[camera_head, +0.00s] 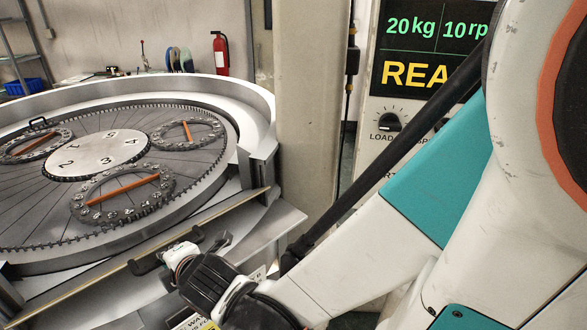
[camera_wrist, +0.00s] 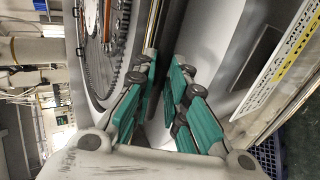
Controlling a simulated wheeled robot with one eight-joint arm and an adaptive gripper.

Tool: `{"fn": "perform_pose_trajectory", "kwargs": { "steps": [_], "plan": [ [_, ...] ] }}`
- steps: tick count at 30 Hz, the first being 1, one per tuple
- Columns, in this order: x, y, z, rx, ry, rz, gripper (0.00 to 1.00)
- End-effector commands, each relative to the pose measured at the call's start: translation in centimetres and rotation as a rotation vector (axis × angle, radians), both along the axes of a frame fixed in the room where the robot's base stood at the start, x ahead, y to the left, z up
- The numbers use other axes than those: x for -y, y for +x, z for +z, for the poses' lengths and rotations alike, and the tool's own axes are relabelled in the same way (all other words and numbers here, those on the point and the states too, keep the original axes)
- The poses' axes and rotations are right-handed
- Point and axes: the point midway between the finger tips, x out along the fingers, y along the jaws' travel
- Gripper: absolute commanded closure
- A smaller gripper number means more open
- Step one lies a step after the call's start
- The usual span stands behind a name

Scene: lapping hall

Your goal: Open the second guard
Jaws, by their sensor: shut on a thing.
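A low guard with a brass-coloured top edge (camera_head: 228,213) runs along the front of the round lapping machine. A dark handle (camera_head: 143,266) is on its face. My gripper (camera_head: 180,254) is at this handle, shut on it, with its wrist and arm coming from the lower right. In the wrist view the teal fingers of my gripper (camera_wrist: 162,78) stand apart on either side of the handle's place. The handle itself is hard to make out there. The guard's edge (camera_wrist: 153,25) runs up between the fingers. I cannot tell which guard counts as second.
The toothed plate (camera_head: 120,228) carries ring carriers with orange bars and a numbered centre disc (camera_head: 95,155). A pale column (camera_head: 309,100) stands right of the machine, before a control panel (camera_head: 385,155) with a lit display. A blue crate (camera_wrist: 268,158) is at the wrist view's lower right.

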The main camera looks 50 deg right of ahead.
Motion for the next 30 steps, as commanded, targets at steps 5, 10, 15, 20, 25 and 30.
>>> {"fn": "perform_pose_trajectory", "kwargs": {
  "steps": [5, 10, 15, 20, 25, 30],
  "plan": [
    [-0.1, -0.8, -2.9, -0.003, 0.001, -0.001, 1.0],
    [-0.1, -1.3, -4.6, -0.003, 0.002, -0.001, 1.0],
    [-0.1, -1.5, -5.6, -0.003, 0.003, -0.002, 1.0],
    [-0.2, -1.6, -6.0, -0.002, 0.003, -0.002, 1.0],
    [-0.2, -1.6, -6.0, -0.002, 0.003, -0.002, 1.0],
    [-0.2, -1.6, -6.0, -0.001, 0.003, -0.002, 1.0]
  ]
}}
